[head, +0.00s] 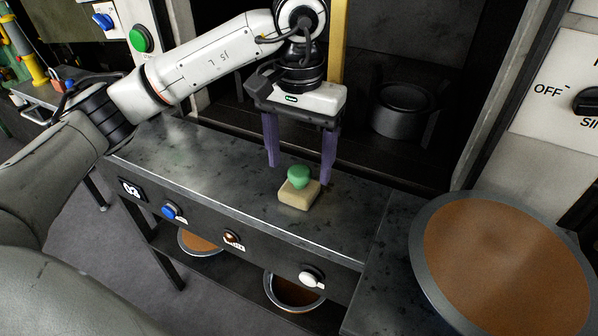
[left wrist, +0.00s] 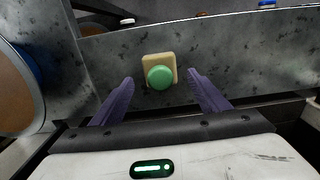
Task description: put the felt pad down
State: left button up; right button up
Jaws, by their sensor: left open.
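The felt pad (head: 299,196) is a beige square block with a green round knob on top. It rests on the dark grey metal bench top (head: 240,190). My left gripper (head: 298,172) is open, with its purple fingers pointing down just behind and above the pad. In the left wrist view the pad (left wrist: 159,72) lies ahead of and between the open fingertips (left wrist: 160,78), with nothing held. My right gripper is in neither view.
A large pan with brown contents (head: 505,262) stands at the right. A dark pot (head: 402,110) sits in the recess behind the bench. Blue, brown and white knobs (head: 312,276) line the front panel. Bowls sit on the shelf below. The bench top left of the pad is clear.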

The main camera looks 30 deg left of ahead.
aim_at(299, 171)
pick_arm(q)
notch_tip(299, 171, up, 8)
jog(key=p, duration=0.1)
dwell(0.6)
